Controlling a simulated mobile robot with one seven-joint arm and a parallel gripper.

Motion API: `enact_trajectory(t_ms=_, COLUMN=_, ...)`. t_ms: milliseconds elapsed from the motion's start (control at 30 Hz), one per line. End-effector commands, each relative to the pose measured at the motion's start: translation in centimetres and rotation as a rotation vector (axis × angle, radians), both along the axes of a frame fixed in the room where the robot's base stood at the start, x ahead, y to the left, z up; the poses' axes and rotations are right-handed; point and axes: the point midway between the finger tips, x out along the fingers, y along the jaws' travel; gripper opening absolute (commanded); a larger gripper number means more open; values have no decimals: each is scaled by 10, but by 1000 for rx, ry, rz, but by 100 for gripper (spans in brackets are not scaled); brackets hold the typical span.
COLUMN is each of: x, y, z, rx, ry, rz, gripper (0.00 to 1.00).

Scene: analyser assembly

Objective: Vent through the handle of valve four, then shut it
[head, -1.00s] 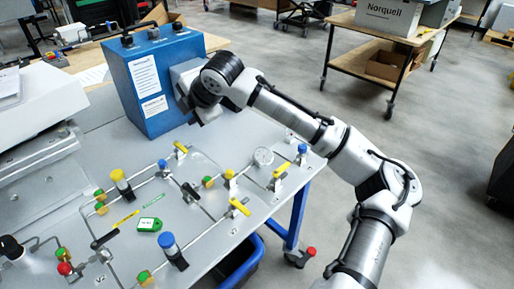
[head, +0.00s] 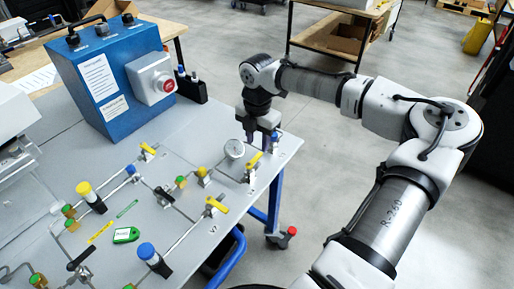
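Several valves with yellow lever handles stand on the grey panel. The rightmost yellow handle (head: 254,160) is beside a round gauge (head: 234,149) and slants up to the right. Others are a handle at the back left (head: 148,149), one near the middle (head: 202,172) and one nearer the front (head: 216,205). I cannot read which is valve four.
A blue box (head: 110,75) with a red button (head: 167,83) stands at the back. A black holder (head: 192,88) is beside it. Yellow-capped (head: 85,188) and blue-capped (head: 147,251) fittings and a green tag (head: 125,235) are on the panel. The floor at right is open.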

Motion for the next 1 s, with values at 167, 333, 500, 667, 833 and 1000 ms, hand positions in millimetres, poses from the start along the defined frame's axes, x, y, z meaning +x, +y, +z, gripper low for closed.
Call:
enact_trajectory(t_ms=167, x=0, y=1, z=-29, rx=-1, ry=1, rz=1, gripper=36)
enact_trajectory(t_ms=333, x=0, y=1, z=-44, rx=2, ry=-1, rz=0, gripper=36)
enact_trajectory(t_ms=500, x=0, y=1, z=-49, rx=0, ry=-1, rz=0, gripper=36)
enact_trajectory(t_ms=667, x=0, y=1, z=-48, rx=1, ry=-2, rz=0, gripper=36)
enact_trajectory(t_ms=833, x=0, y=1, z=-48, rx=1, ry=-2, rz=0, gripper=15)
enact_trajectory(t_ms=1000, x=0, y=1, z=-48, rx=1, ry=-2, rz=0, gripper=0)
